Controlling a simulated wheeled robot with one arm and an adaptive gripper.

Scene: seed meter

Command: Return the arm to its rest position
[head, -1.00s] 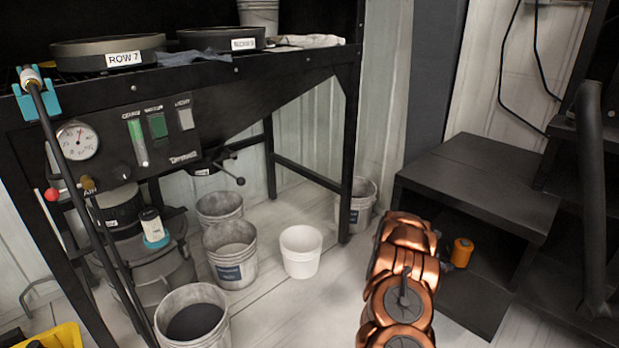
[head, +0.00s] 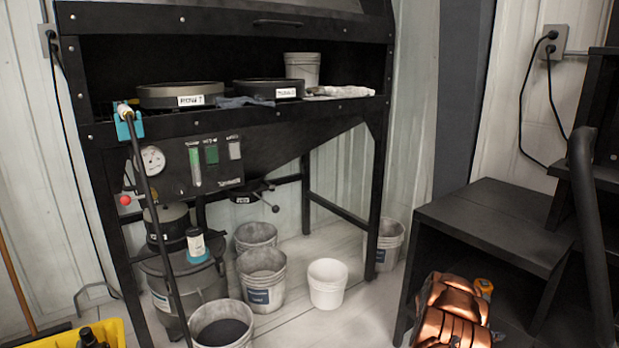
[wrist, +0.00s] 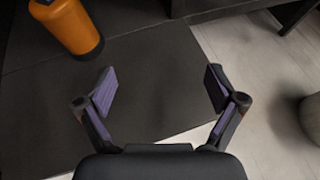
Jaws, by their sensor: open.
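My gripper (wrist: 160,92) shows in the wrist view with its two purple-padded fingers spread apart and nothing between them. It is over a dark flat surface (wrist: 150,70). My copper-coloured arm is at the lower right of the head view, beside the black steps; the gripper itself is hidden there. An orange cylinder (wrist: 70,25) stands at the upper left of the wrist view, apart from the fingers. It also shows partly behind my arm in the head view (head: 484,287).
The black steps (head: 490,215) and a thick black hose (head: 588,230) are at the right. A black bench (head: 230,118) holds two round pans. Several buckets, one white (head: 327,284), stand below it. A yellow bin (head: 65,337) is at the lower left. Pale floor lies between.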

